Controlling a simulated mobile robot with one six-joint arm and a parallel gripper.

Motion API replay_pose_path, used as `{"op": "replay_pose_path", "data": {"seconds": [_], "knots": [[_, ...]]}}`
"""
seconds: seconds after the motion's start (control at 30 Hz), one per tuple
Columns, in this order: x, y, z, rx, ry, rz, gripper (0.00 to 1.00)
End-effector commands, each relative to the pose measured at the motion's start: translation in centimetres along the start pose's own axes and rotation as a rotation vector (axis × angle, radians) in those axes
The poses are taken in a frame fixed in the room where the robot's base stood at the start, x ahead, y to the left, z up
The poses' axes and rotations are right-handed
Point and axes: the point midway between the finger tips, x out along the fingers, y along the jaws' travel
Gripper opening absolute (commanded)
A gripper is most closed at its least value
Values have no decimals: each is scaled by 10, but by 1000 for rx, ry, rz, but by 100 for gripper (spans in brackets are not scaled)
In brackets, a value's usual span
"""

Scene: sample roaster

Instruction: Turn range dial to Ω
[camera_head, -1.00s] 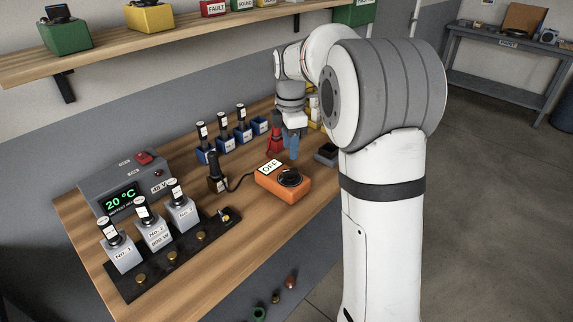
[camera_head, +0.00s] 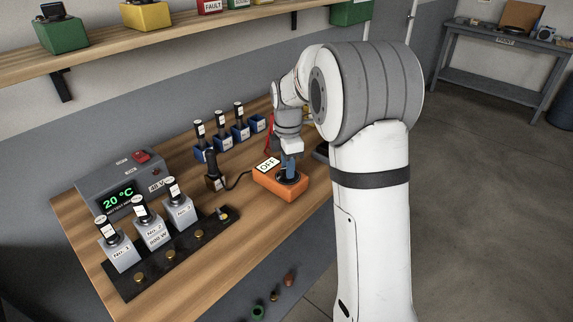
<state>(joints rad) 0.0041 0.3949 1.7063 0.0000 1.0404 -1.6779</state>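An orange meter box (camera_head: 279,188) lies on the wooden bench, with a white "OFF" display (camera_head: 267,164) at its back left. Its black round dial (camera_head: 290,182) is on top, partly hidden behind my fingers. No Ω mark is legible at this size. My gripper (camera_head: 289,174) points down, its blue fingers right at the dial. Whether the fingers touch or grip the dial cannot be made out, nor whether they are apart.
A black probe in a stand (camera_head: 214,175) is left of the meter, joined by a cable. A grey heater unit (camera_head: 124,190) showing "20 °C" and several labelled grey blocks (camera_head: 160,232) stand at the left. Blue holders (camera_head: 223,142) stand behind. Bench in front of the meter is clear.

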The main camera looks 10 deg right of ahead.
Motion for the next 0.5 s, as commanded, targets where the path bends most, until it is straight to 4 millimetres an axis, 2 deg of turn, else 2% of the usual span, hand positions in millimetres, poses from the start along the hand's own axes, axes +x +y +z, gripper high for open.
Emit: {"op": "replay_pose_path", "data": {"seconds": [0.03, 0.33, 0.43, 0.5], "knots": [[0, 0, 0, 0, 0, 0, 24], [0, 0, 0, -1, 0, 0, 0], [0, 0, -6, -5, 0, 0, 0], [0, 0, -3, -1, 0, 0, 0]]}}
